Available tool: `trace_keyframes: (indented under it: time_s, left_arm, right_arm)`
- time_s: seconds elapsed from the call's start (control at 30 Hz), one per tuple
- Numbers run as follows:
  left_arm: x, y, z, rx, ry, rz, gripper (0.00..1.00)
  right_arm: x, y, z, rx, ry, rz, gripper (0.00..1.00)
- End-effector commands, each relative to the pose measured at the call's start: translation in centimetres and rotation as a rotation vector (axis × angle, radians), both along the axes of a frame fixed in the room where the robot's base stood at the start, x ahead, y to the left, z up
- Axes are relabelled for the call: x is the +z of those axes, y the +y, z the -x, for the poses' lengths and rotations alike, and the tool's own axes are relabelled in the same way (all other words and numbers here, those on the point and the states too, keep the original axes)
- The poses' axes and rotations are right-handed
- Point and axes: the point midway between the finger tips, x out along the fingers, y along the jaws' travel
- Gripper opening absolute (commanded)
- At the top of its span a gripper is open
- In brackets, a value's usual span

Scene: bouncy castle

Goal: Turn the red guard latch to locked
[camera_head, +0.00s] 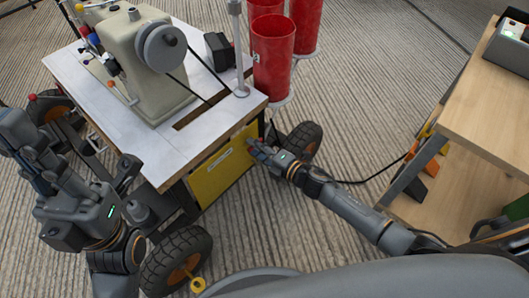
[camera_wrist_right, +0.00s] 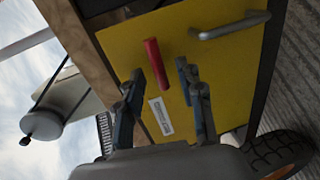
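The red guard latch (camera_wrist_right: 157,65) is a short red bar on the yellow guard panel (camera_wrist_right: 230,75) in the right wrist view. It stands tilted, its upper end leaning left. My right gripper (camera_wrist_right: 160,76) is open, with its two fingers apart on either side of the latch's lower end. I cannot tell whether they touch it. In the head view my right gripper (camera_head: 254,148) is at the right part of the yellow panel (camera_head: 222,172), and the latch is hidden there. My left gripper (camera_head: 28,150) is at the left, beside the cart; its finger opening is unclear.
A white label (camera_wrist_right: 161,116) and a grey handle (camera_wrist_right: 232,26) are on the panel. A sewing machine (camera_head: 140,55) stands on the wheeled cart's top (camera_head: 165,150). A wooden table (camera_head: 490,100) stands right.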

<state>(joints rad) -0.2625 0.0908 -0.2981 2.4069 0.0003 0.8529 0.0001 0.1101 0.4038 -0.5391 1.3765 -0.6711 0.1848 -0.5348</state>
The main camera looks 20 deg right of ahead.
Motion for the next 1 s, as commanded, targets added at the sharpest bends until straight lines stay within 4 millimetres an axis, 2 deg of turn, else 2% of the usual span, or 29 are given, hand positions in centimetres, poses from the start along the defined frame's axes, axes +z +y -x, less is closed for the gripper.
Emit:
trace_keyframes:
  time_s: [0.17,0.4,0.57,0.77,1.0]
  left_arm:
    - [0.0,0.0,0.0,-0.001,0.002,0.0,0.0]
    - [0.0,0.0,0.0,-0.002,0.003,-0.001,0.0]
    - [0.0,0.0,0.0,-0.002,0.003,-0.001,0.0]
    - [0.0,-0.1,0.0,-0.002,0.003,-0.001,0.0]
    - [0.0,-0.1,0.0,-0.002,0.003,-0.001,0.0]
  right_arm:
    - [0.3,-1.4,2.1,0.001,0.003,0.003,0.38]
    - [1.3,-4.1,6.4,0.0,0.004,0.001,0.38]
    - [1.8,-5.4,8.4,0.001,0.003,0.001,0.38]
    - [2.2,-6.2,9.5,0.0,0.002,0.0,0.38]
    - [2.2,-6.3,9.6,0.0,0.002,0.0,0.38]
